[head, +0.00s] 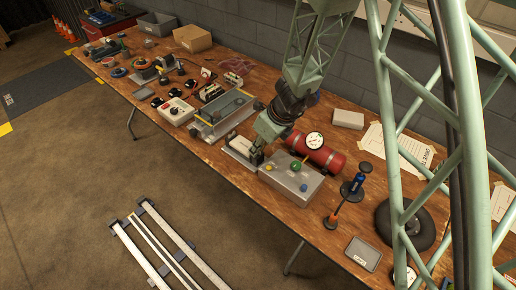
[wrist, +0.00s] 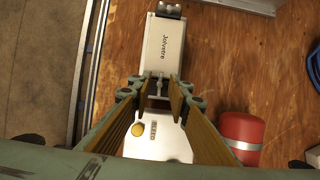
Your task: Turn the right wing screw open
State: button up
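A pale box with dark lettering (wrist: 163,45) lies on the wooden bench; it also shows in the head view (head: 240,147), just left of my gripper (head: 257,156). In the wrist view a small metal piece (wrist: 159,82) stands at the box's near end. It may be a wing screw, but it is too small to tell its shape or turn. My gripper (wrist: 158,90) is open in the wrist view, one finger on each side of this piece, with gaps visible. I cannot make out a second wing screw. Dark round parts (wrist: 168,10) sit at the box's far end.
A red cylinder (head: 315,150) lies close on the right. A grey open tray (head: 222,114) is behind. Bare bench (head: 255,192) lies in front.

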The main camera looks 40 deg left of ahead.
jog(key=shift+c, duration=0.7)
grip_shut()
